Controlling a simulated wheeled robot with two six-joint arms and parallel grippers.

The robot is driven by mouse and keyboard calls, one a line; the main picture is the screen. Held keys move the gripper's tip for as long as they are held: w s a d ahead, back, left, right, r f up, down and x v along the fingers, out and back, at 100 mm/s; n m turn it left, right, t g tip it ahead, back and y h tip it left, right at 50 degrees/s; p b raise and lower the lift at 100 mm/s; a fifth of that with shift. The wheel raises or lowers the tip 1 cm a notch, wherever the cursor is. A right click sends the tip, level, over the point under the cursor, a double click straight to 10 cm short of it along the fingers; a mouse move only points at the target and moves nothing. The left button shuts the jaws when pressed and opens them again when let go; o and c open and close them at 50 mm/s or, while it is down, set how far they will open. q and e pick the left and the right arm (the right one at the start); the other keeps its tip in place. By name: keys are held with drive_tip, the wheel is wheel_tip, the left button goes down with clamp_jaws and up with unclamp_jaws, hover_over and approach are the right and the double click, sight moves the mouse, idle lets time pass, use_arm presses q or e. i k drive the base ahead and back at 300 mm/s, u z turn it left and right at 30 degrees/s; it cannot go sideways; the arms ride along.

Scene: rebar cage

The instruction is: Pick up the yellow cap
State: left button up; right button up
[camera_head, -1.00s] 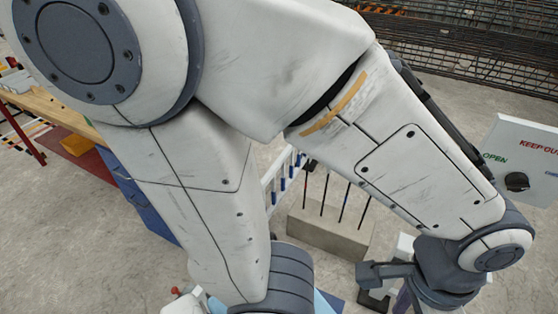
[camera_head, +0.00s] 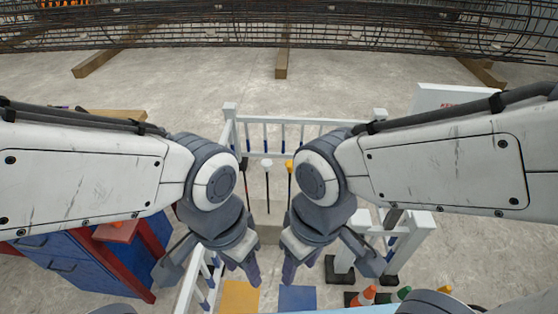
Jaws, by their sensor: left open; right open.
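A yellow cap (camera_head: 289,164) sits on top of an upright dark bar in the camera_head view, just left of my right wrist, which may hide part of it. A white cap (camera_head: 267,162) tops the bar beside it. My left gripper (camera_head: 207,272) is open and points down, left of and nearer than the bars. My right gripper (camera_head: 332,270) is open, below and right of the yellow cap in the picture. Neither gripper touches a cap, and no object shows in their jaws.
A white railing (camera_head: 305,122) stands behind and beside the bars. A blue cabinet (camera_head: 70,262) with red trim stands at left. Yellow (camera_head: 240,297) and blue (camera_head: 297,298) squares lie below. An orange-and-white cone (camera_head: 364,296) is at lower right. A rebar cage (camera_head: 300,30) spans the back.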

sight(288, 164)
drive_tip(key=i, duration=0.85)
drive_tip(key=z, duration=1.1)
